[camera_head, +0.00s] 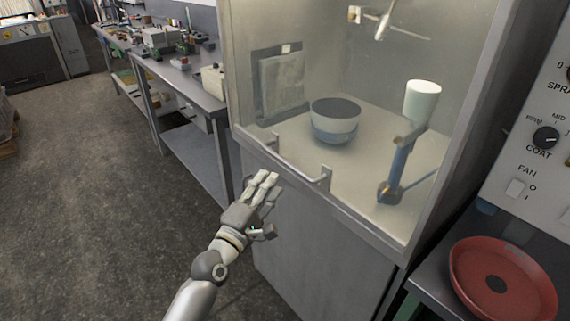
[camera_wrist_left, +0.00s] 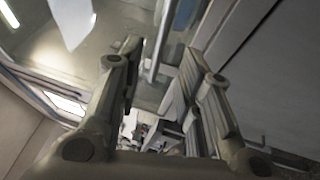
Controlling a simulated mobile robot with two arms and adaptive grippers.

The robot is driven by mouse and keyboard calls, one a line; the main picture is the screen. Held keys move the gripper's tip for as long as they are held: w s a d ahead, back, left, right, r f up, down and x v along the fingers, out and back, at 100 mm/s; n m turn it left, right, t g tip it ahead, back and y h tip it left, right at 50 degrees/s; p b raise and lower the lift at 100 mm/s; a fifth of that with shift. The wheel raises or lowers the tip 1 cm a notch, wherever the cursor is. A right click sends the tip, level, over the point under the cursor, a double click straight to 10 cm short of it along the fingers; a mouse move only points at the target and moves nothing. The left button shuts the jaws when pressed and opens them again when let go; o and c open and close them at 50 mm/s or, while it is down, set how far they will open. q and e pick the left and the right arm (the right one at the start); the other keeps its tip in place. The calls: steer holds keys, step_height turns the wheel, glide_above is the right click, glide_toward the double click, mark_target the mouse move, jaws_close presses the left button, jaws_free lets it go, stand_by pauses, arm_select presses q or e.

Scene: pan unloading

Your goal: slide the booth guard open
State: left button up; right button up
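The booth guard (camera_head: 300,95) is a clear pane across the front of the grey booth, and it appears lowered. Its metal bar handle (camera_head: 294,174) runs along the guard's lower edge. My left gripper (camera_head: 267,205) is just in front of and below the handle's left part in the head view. Its fingers are apart, with nothing held between them. In the left wrist view, the open left gripper (camera_wrist_left: 160,60) has a thin grey bar beyond and between its fingertips, probably the handle. Contact with the handle cannot be made out. My right gripper is out of view.
A control panel (camera_head: 540,140) and red pan (camera_head: 503,281) are at right. A cluttered workbench (camera_head: 178,80) stands left.

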mark_target(284, 163)
arm_select(q)
steer(key=x, duration=0.9)
steer(key=shift+w+d, duration=0.15)
steer(key=shift+w, duration=0.05)
jaws_close()
